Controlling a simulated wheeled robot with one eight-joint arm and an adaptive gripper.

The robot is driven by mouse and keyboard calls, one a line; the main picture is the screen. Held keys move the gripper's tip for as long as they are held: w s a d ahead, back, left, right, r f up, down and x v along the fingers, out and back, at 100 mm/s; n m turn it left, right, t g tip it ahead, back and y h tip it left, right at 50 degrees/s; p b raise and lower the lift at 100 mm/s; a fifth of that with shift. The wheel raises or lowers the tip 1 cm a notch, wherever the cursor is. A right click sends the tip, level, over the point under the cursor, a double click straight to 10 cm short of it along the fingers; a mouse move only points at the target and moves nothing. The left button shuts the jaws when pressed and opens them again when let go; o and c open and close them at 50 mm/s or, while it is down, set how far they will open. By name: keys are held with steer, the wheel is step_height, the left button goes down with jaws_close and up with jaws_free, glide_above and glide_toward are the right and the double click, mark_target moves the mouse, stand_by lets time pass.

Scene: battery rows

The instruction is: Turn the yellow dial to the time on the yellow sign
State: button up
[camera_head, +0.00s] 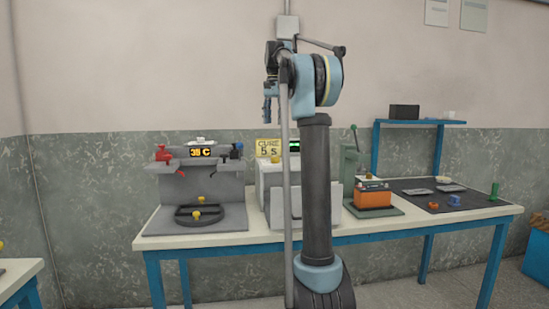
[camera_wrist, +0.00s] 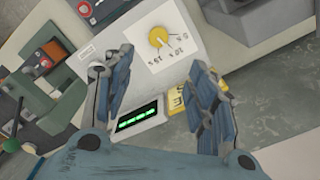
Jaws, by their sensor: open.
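The yellow dial (camera_wrist: 158,36) sits on a white panel (camera_wrist: 178,55) with time marks around one side, in the wrist view. The marks look like 5, 10 and 15 s; which one the dial points at is too small to tell. The yellow sign (camera_head: 268,148) reads "CURE 5 s" in the head view. In the wrist view the sign (camera_wrist: 177,103) is partly hidden behind a finger. My gripper (camera_wrist: 160,62) is open and empty, its fingers on either side of the view below the dial, apart from it. The gripper (camera_head: 267,106) also shows in the head view, above the bench.
A green-lit display (camera_wrist: 136,118) is beside the sign. The white machine (camera_head: 265,175) is partly hidden by my arm. Left is a grey station (camera_head: 235,185) reading 35 C; right are an orange battery (camera_head: 373,195) and a dark mat (camera_head: 420,204) with small parts. A shelf (camera_head: 440,122) stands behind.

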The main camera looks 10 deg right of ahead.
mark_target(275, 160)
step_height(275, 160, down, 16)
steer(key=shift+d+f, duration=0.1)
steer(key=shift+d, duration=0.05)
stand_by(0.4)
steer(key=c, duration=1)
